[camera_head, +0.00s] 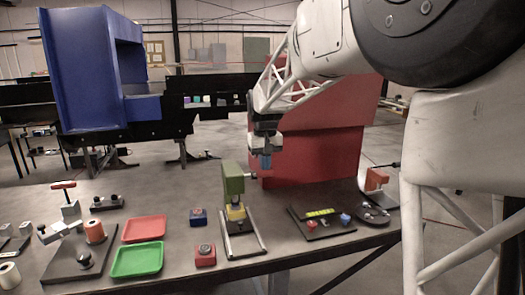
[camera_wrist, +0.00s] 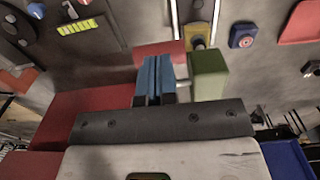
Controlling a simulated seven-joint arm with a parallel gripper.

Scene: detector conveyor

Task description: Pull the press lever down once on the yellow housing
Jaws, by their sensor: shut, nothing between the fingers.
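The press stands near the middle of the table, with an olive-green upper block (camera_head: 233,179) above a yellow part (camera_head: 236,212) and a railed base. The green block (camera_wrist: 209,74) and yellow part (camera_wrist: 199,44) also show in the wrist view. A short lever (camera_head: 251,176) with a dark end sticks out from the green block's right side. My gripper (camera_head: 266,162) has blue fingers, shut and empty, above and to the right of the lever. In the wrist view the fingers (camera_wrist: 155,78) are beside the green block; the lever is mostly hidden and contact cannot be told.
A large red panel (camera_head: 320,150) stands right behind my gripper. A blue button box (camera_head: 198,217) and red button box (camera_head: 205,255) lie left of the press, beyond them a green tray (camera_head: 138,260) and red tray (camera_head: 144,229). A dark board (camera_head: 322,225) lies right.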

